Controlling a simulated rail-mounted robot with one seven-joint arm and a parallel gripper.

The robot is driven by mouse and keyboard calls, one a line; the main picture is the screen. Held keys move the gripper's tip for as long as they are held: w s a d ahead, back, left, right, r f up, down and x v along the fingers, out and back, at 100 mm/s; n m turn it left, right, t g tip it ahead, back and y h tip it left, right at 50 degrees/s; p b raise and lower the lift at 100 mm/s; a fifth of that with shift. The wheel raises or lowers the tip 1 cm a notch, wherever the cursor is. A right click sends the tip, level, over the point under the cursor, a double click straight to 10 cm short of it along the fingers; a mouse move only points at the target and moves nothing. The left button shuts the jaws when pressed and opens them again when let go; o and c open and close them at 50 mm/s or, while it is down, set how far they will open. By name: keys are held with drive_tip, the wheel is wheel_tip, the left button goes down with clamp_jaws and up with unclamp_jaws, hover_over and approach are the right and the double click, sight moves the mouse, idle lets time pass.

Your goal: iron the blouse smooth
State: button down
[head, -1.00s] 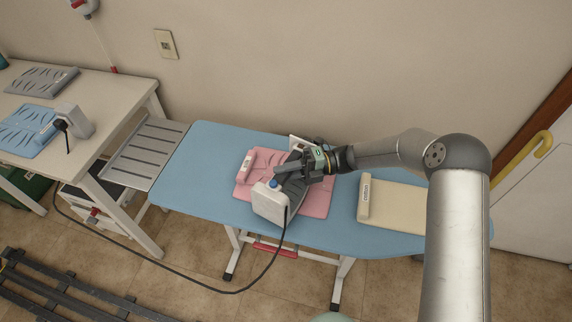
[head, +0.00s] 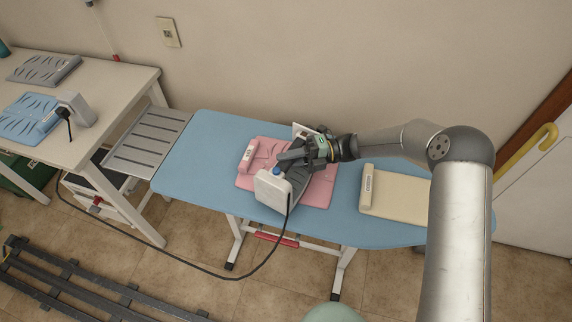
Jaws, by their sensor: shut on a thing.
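A pink folded blouse (head: 318,193) lies on the blue ironing board (head: 205,160), with some wrinkle marks showing on its upper left part. A white iron (head: 270,190) with a blue knob and a dark cord stands over the middle of the blouse. My gripper (head: 290,158) is shut on the iron from behind. The gripper and iron hide the middle of the blouse, and I cannot tell whether the soleplate touches the cloth.
A smooth cream folded garment (head: 400,197) lies on the board's right. A grey slatted rest (head: 148,143) adjoins its left end. A white table (head: 95,85) holds a wrinkled blue garment (head: 25,115), a grey one (head: 45,68) and a white-grey device (head: 75,108). The iron's cord (head: 262,258) droops toward the floor.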

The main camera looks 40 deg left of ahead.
sight(291, 148)
drive_tip(key=shift+w+a, duration=0.15)
drive_tip(key=shift+w, duration=0.25)
drive_tip(key=shift+w+f, duration=0.1)
drive_tip(key=shift+w+a+b, duration=0.35)
drive_tip(key=shift+w+b, duration=0.25)
drive_tip(key=shift+b, duration=0.05)
drive_tip(key=shift+w+a+b, duration=0.4)
drive_tip(key=shift+w+b, duration=0.05)
drive_tip(key=shift+w, duration=0.35)
drive_tip(key=shift+s, duration=0.1)
drive_tip(key=shift+r+p+x, duration=0.2)
drive_tip(key=shift+p+x, duration=0.15)
drive_tip(key=shift+x, duration=0.5)
drive_tip(key=shift+r+p+x, duration=0.15)
drive_tip(key=shift+p+x, duration=0.15)
drive_tip(key=shift+x, duration=0.6)
drive_tip(key=shift+s+d, duration=0.15)
drive_tip(key=shift+s, duration=0.05)
